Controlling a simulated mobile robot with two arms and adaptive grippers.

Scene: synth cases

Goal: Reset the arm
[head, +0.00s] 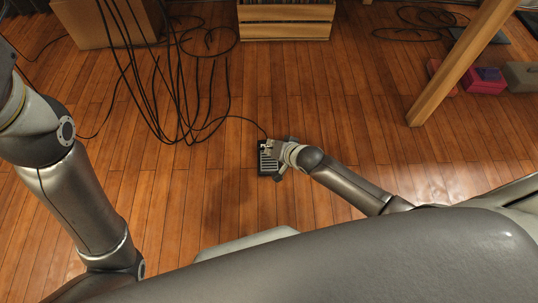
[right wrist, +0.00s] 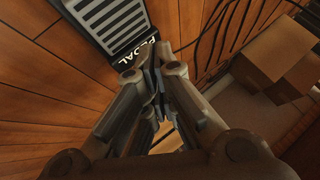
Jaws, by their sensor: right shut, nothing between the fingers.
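My right gripper (head: 267,149) is low near the floor in the head view, at the end of my right arm. It overlaps a dark pedal (head: 267,166) with light stripes, hiding part of it. In the right wrist view my right gripper (right wrist: 152,74) has its fingers together with nothing between them. The pedal (right wrist: 112,24) shows there beyond the fingers, with the word PEDAL on its edge. I cannot tell whether the fingers touch it. My left arm (head: 75,190) stands at the left of the head view; its gripper is out of view.
Black cables (head: 180,100) hang and spread over the wooden floor (head: 330,110); one runs to the pedal. A wooden crate (head: 286,30) and a cardboard box (head: 95,25) stand at the back. A wooden post (head: 460,65) and pink boxes (head: 485,82) are at right.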

